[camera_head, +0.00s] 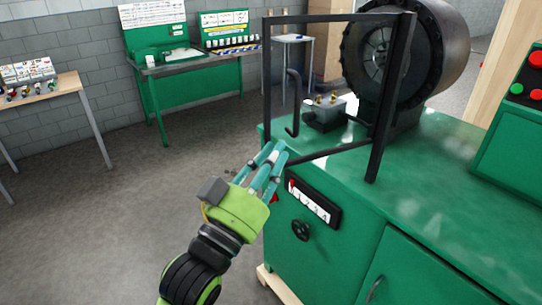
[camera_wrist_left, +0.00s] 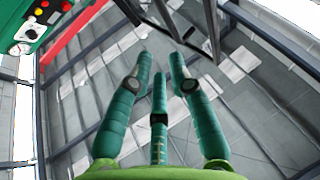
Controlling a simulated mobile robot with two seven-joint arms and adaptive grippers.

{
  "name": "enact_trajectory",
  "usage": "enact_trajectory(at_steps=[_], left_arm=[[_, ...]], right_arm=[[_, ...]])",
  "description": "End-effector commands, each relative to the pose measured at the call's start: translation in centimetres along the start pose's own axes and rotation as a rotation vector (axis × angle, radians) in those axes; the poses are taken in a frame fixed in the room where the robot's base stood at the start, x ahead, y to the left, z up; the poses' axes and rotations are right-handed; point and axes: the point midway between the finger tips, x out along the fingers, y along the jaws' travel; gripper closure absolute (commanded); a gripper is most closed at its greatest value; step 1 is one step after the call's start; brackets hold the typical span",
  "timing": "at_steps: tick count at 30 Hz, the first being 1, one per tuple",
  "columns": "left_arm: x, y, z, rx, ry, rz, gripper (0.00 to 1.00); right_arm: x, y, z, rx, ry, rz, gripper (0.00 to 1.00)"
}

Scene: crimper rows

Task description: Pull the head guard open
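The head guard (camera_head: 389,100) is a black rectangular frame standing in front of the round dark crimper head (camera_head: 378,55) on the green machine. A bent black handle (camera_head: 297,100) hangs on the left part of the frame. My left gripper (camera_head: 270,155), with a lime palm and teal fingers, is just below the handle, by the machine's front left corner. Its fingers are spread, with nothing between them in the left wrist view (camera_wrist_left: 160,75). Dark bars show beyond the fingertips there; I cannot tell if they belong to the guard. My right gripper is not in view.
The green machine top (camera_head: 440,180) carries a small fitting block (camera_head: 325,112) behind the guard. A control panel (camera_head: 520,100) with red and green buttons stands at right. A numbered plate (camera_head: 313,203) is on the machine front. Grey floor (camera_head: 100,220) lies open at left.

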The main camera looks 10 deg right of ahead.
Motion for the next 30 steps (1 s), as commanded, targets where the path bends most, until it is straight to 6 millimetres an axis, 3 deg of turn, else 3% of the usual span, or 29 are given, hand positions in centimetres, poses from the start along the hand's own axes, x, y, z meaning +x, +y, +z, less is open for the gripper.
enact_trajectory(at_steps=[5, 9, 12, 16, 21, 26, 30], left_arm=[[0.5, -3.0, 3.9, -0.256, -0.120, 0.004, 1.00], [0.7, -7.4, 7.6, -0.671, -0.278, -0.027, 1.00], [0.5, -10.3, 8.8, -0.977, -0.367, -0.065, 1.00], [0.2, -13.0, 8.5, -1.304, -0.442, -0.102, 1.00], [-0.1, -14.5, 7.5, -1.537, -0.486, -0.118, 1.00], [0.8, -14.4, 7.5, -1.581, -0.495, -0.118, 1.00], [2.9, -13.8, 8.1, -1.580, -0.495, -0.117, 1.00]], right_arm=[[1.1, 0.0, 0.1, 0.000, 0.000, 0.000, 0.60], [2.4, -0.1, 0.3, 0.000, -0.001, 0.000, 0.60], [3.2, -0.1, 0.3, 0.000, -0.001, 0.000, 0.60], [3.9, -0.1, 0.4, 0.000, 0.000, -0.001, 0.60], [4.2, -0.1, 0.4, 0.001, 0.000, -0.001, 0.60], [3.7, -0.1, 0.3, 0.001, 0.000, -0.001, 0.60], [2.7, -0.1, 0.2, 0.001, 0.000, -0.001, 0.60]])
